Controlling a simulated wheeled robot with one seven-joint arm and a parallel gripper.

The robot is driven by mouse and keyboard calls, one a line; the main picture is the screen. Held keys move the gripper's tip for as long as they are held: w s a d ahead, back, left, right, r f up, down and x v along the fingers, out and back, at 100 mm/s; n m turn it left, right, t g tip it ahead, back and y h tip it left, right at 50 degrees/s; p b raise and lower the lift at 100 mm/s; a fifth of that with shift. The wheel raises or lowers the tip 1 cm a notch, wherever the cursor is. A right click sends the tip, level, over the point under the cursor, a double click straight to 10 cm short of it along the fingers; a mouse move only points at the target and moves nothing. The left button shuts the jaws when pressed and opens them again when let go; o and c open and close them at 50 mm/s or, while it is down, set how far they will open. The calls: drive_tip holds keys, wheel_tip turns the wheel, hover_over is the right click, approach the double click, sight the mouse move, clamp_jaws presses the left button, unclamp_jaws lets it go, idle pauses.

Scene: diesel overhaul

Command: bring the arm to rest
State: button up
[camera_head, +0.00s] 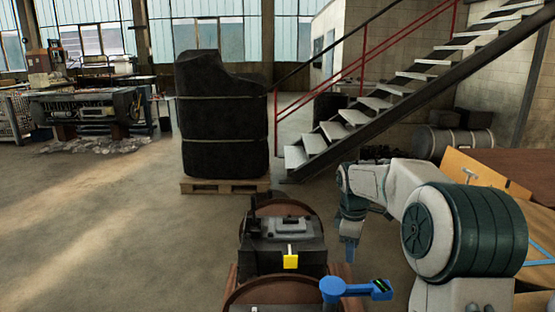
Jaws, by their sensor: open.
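My arm (465,235) is white and dark green and fills the right side of the head view. It bends at the elbow and its far end points down. My gripper (349,250) hangs at that end, just right of the dark machine block (285,255). It is small and seen from the side. It is open, and I see nothing held in it. In the picture there is a gap between it and the block; the depth between them is hard to judge.
A blue tool with a small display (355,290) lies below my gripper. A yellow piece (290,261) sits on the block's front. A wooden crate or board (490,180) is behind my arm. A wrapped stack (222,115) stands on a pallet. The floor at left is clear.

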drive_tip(key=s+a+r+m+t+p, duration=0.1)
drive_tip(key=s+m, duration=0.5)
drive_tip(key=s, duration=0.8)
drive_tip(key=s+a+r+m+t+y+p, duration=0.1)
drive_tip(key=s+a+m, duration=0.2)
drive_tip(key=s+m, duration=0.4)
drive_tip(key=s, duration=0.8)
drive_tip(key=shift+a+r, duration=0.35)
drive_tip(key=shift+a, duration=0.05)
drive_tip(key=shift+s+f, duration=0.15)
drive_tip(key=shift+s, duration=0.05)
drive_tip(key=shift+c, duration=0.4)
